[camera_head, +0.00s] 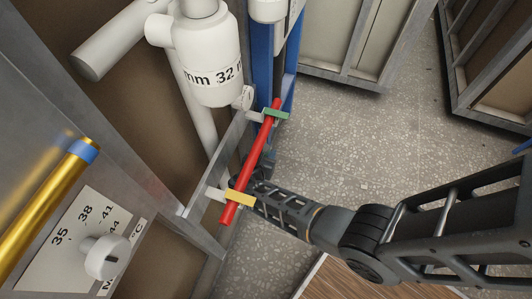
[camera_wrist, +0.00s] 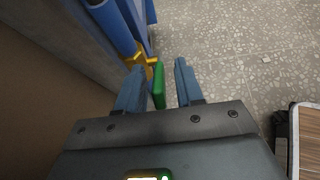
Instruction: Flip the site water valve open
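In the wrist view a flat green handle (camera_wrist: 158,86) stands in front of a yellow brass-coloured fitting (camera_wrist: 143,61) on a blue pipe (camera_wrist: 112,24); this looks like the water valve. My gripper (camera_wrist: 157,75) is open, with the green handle between its two blue fingers. The handle is nearer the left finger, and a clear gap shows to the right finger. In the head view my gripper (camera_head: 264,162) is partly hidden behind a red bar (camera_head: 253,155). I cannot clearly make out the valve's body there.
The red bar carries a green clip (camera_head: 275,114) and a yellow clip (camera_head: 240,197), close to my arm. A white cylinder (camera_head: 210,60) and metal frame stand left. A gold pipe (camera_head: 45,205) and dial knob (camera_head: 107,258) are lower left. Speckled floor (camera_head: 350,135) is clear right.

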